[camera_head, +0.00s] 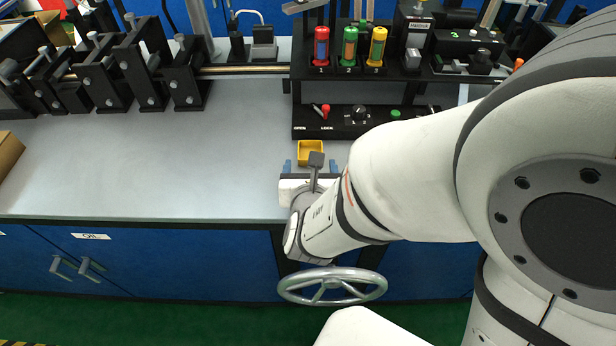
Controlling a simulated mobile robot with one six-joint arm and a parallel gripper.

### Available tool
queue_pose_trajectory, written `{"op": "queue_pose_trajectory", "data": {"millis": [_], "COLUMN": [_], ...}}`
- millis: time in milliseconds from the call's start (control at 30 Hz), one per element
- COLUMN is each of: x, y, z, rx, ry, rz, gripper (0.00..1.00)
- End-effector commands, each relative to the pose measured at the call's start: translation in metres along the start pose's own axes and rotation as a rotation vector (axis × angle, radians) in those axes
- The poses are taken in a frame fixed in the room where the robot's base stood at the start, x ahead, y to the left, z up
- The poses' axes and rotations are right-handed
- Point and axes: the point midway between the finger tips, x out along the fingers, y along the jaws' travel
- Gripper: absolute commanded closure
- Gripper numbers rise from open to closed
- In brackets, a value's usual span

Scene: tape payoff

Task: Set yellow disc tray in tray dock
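The yellow disc tray (311,147) is a small open square tray. It shows on the light grey bench top, just in front of the black control panel. My gripper (310,163) is at the bench's front, reaching away from me. Its two blue fingertips stand apart, left and right at the tray's near edge, with a gap on each side. The gripper looks open and not shut on the tray. A dark block on my gripper hides part of the tray's near side. I cannot make out which part is the tray dock.
The black panel (303,124) with a red-handled lever (325,111) stands just behind the tray. Red, green and yellow bottles (349,46) stand above it. Black roller stands (140,62) are at the back left. A handwheel (332,286) juts out below.

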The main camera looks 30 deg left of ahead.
Motion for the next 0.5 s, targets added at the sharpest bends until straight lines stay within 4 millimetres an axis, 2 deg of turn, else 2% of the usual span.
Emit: {"op": "queue_pose_trajectory", "data": {"millis": [33, 67, 267, 500], "x": [-0.015, -0.020, -0.029, -0.050], "y": [0.001, 0.001, 0.001, 0.002], "z": [0.001, 0.000, -0.003, -0.001], "rx": [0.000, 0.001, 0.001, 0.003], "ry": [-0.002, -0.003, -0.007, -0.003], "rz": [0.006, 0.004, -0.004, 0.000], "gripper": [0.28, 0.28, 0.28, 0.28]}}
